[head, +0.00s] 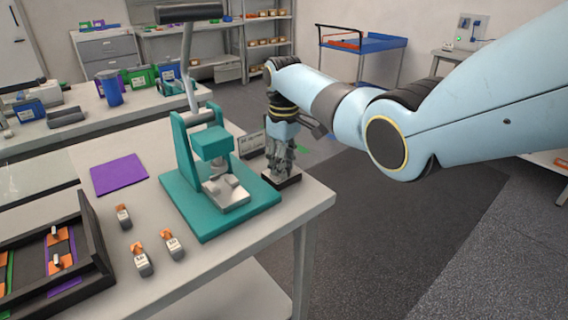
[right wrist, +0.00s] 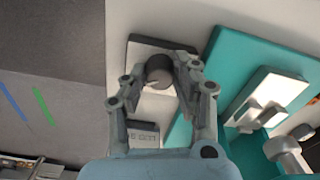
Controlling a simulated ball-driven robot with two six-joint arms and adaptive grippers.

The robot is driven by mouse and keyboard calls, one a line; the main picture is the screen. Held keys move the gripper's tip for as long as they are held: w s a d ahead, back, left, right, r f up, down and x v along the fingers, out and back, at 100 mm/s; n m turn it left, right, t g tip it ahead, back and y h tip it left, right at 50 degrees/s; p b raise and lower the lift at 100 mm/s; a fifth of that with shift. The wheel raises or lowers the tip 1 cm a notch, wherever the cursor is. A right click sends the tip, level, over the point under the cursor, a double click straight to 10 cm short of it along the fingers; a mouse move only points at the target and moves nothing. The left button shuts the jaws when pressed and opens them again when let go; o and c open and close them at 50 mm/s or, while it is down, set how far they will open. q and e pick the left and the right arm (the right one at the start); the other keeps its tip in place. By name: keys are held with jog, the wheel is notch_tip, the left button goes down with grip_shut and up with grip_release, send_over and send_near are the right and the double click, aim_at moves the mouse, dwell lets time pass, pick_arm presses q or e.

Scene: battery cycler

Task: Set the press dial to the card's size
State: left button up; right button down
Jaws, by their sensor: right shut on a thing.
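The teal press (head: 195,190) stands on the grey-white table with its lever upright. To its right, near the table's corner, is the press dial's dark base plate (head: 291,182). My right gripper (head: 282,172) points straight down over it. In the right wrist view, the round dark grey dial knob (right wrist: 159,70) sits between the fingertips of my right gripper (right wrist: 160,76), which is shut on it. A pale pointer line shows on the knob. The grey card (head: 250,143) stands behind the dial; it also shows in the right wrist view (right wrist: 143,134). Its print is too small to read surely.
Small orange-topped weights or cells (head: 141,258) stand in front of the press. A dark tray (head: 97,240) with coloured slots lies at the left. A purple mat (head: 118,174) lies behind. Open floor (head: 390,250) is right of the table.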

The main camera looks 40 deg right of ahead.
jog(key=n+p, duration=0.2)
jog(key=n, duration=0.1)
jog(key=shift+r+n, duration=0.15)
jog(key=shift+n, duration=0.15)
jog(key=n+p, duration=0.1)
jog(key=n, duration=0.2)
jog(key=shift+n, duration=0.3)
jog(key=n+p, duration=0.1)
jog(key=n, duration=0.3)
jog(key=shift+n, duration=2.2)
jog(key=shift+p, duration=0.3)
jog(key=c, duration=1)
grip_release()
